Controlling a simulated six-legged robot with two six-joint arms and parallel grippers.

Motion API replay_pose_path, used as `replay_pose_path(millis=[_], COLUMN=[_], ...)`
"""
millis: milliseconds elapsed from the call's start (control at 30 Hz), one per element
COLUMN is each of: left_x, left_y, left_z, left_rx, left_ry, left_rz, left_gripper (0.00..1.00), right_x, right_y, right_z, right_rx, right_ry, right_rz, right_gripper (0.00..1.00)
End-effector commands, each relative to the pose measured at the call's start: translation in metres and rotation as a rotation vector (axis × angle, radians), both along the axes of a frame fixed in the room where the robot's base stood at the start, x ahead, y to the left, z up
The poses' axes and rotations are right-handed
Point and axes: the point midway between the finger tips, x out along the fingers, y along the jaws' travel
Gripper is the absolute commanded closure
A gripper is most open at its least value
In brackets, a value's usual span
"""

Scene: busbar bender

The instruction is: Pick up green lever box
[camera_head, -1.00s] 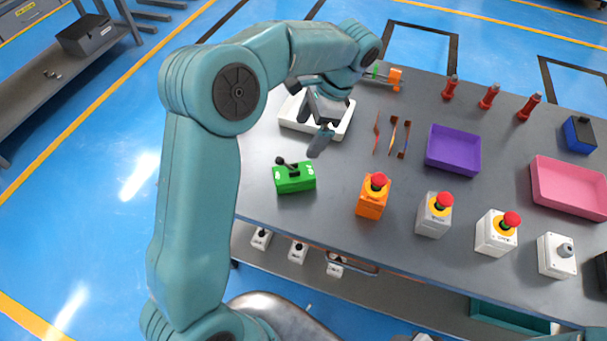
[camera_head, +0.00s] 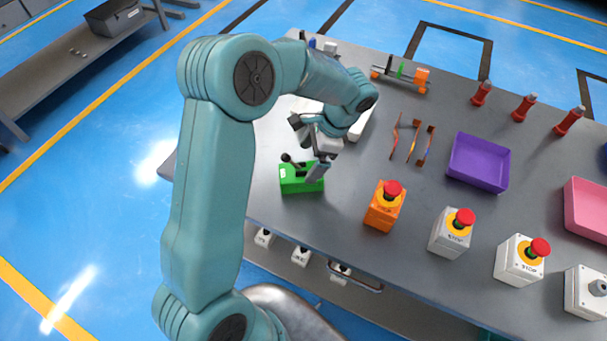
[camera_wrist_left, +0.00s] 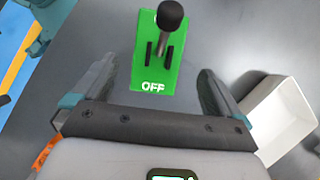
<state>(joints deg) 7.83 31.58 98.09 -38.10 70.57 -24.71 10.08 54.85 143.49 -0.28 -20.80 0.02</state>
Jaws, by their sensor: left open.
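The green lever box (camera_head: 297,184) sits on the grey table near its front left edge, with a black lever on top. In the left wrist view the green lever box (camera_wrist_left: 150,72) lies ahead, between the lines of the two fingers, with "OFF" printed on its near end. My left gripper (camera_head: 308,168) is open and hovers just above and beside the box; in the head view it covers part of it. In the wrist view my left gripper (camera_wrist_left: 155,88) has its fingers spread wide with nothing between them. My right gripper is not in view.
An orange stop-button box (camera_head: 383,211) stands right of the green box, with white stop-button boxes (camera_head: 450,236) further right. A white tray (camera_wrist_left: 285,115) lies beside the gripper. A purple bin (camera_head: 478,163) and copper strips (camera_head: 412,142) are further back. Table around the green box is mostly clear.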

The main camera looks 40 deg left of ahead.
Motion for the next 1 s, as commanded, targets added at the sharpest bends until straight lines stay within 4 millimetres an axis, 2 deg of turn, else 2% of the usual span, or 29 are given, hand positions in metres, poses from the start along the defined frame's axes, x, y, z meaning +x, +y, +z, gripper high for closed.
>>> replay_pose_path(millis=[167,433,733,767,933,967,1000], left_x=[-0.003,-0.015,-0.015,-0.015,-0.015,-0.015,-0.015], left_y=[0.003,0.010,0.012,0.012,0.012,0.012,0.012], left_z=[-0.012,-0.049,-0.056,-0.056,-0.056,-0.056,-0.056], left_rx=[-0.001,-0.001,-0.001,-0.001,-0.001,-0.001,-0.001], left_ry=[0.002,0.004,-0.001,-0.001,-0.001,-0.001,-0.001], left_rz=[0.000,0.000,0.000,0.000,0.000,0.000,0.000], left_gripper=[0.00,0.00,0.00,0.06,0.62,0.66,0.66], right_x=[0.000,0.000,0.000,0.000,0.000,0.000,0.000], right_y=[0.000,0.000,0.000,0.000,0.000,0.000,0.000], right_z=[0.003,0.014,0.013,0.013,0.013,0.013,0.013], right_rx=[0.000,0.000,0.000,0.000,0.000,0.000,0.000], right_ry=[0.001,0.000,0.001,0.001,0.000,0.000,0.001], right_rz=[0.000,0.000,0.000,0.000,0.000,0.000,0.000], right_gripper=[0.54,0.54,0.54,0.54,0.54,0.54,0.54])
